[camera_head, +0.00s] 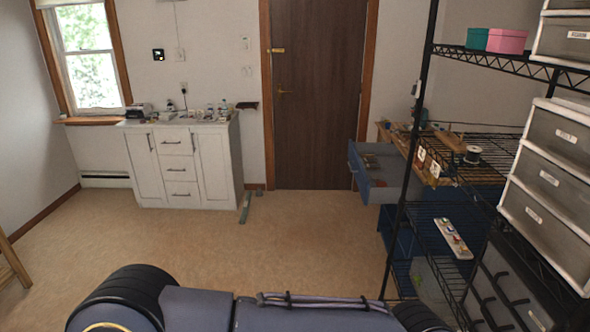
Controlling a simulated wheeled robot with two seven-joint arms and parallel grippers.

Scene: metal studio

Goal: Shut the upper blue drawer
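The upper blue drawer (355,171) is pulled out of a blue workbench (432,219) on the right side of the room, beyond the black wire shelf. Its front faces left and stands well out from the bench, and some items lie inside. The bench has a wooden top (398,137) with tools on it. The shelf's post and racks hide part of the bench. Neither of my grippers is in view. Only dark padded parts of my own body show at the bottom edge.
A black wire shelf (412,137) with white-framed drawer bins (545,178) stands at the near right. A white cabinet (211,165) stands against the back wall, left of a brown door (318,110). A thin greenish object (245,207) lies on the floor. The middle floor is clear.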

